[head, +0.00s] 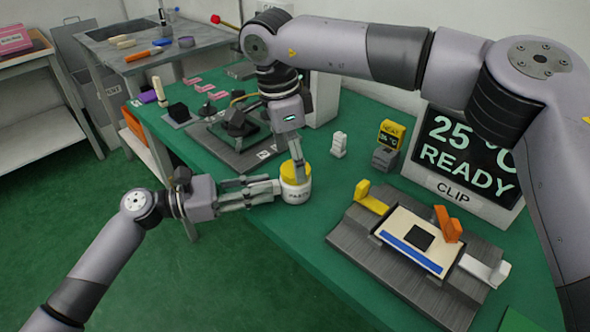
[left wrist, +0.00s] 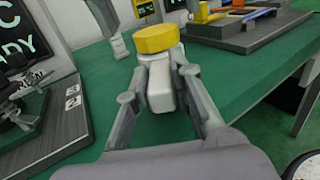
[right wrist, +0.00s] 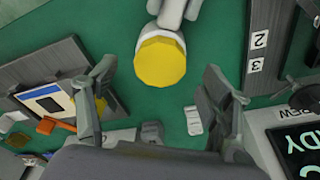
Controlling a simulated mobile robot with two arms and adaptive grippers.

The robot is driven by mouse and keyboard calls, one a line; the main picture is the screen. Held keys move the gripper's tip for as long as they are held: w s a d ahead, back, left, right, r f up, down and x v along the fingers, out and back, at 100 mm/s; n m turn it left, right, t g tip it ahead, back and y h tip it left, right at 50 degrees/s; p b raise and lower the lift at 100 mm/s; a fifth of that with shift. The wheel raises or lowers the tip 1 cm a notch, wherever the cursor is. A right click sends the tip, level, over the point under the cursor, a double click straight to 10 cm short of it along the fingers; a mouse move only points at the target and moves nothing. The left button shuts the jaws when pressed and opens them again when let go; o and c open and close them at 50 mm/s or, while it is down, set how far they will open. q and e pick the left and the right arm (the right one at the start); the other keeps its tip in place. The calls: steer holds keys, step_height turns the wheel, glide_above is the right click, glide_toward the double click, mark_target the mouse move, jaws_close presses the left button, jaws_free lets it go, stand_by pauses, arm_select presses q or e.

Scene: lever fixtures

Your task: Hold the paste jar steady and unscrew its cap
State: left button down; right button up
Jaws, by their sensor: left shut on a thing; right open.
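The paste jar (head: 296,190) is white with a label and stands upright on the green table near its front edge. Its yellow cap (head: 294,172) is on top; the cap also shows in the left wrist view (left wrist: 156,39) and in the right wrist view (right wrist: 160,62). My left gripper (head: 272,190) is shut on the jar's body from the left side, below the cap. My right gripper (head: 297,160) points down from above at the cap. In the right wrist view its fingers (right wrist: 160,100) are spread wide, with the cap ahead between them and nothing held.
A grey fixture (head: 420,255) with yellow, orange and white levers stands to the right of the jar. A numbered dark fixture (head: 232,140) lies behind left. A small white object (head: 338,145) and a yellow-topped timer (head: 390,135) stand behind, beside the display (head: 468,155).

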steer(key=shift+d+f, duration=0.15)
steer(key=shift+f, duration=0.85)
steer(key=shift+c, duration=0.2)
steer(key=c, duration=1.2)
steer(key=n, duration=0.5)
steer(key=shift+t+y, duration=0.3)
steer(key=n, duration=0.6)
steer(key=shift+t+y, duration=0.3)
steer(key=shift+t, duration=0.1)
steer(key=n+y, duration=0.1)
steer(key=n, duration=0.5)
steer(key=shift+d+n, duration=0.1)
steer(key=shift+n, duration=0.2)
steer(key=n, duration=0.5)
steer(key=shift+y, duration=0.4)
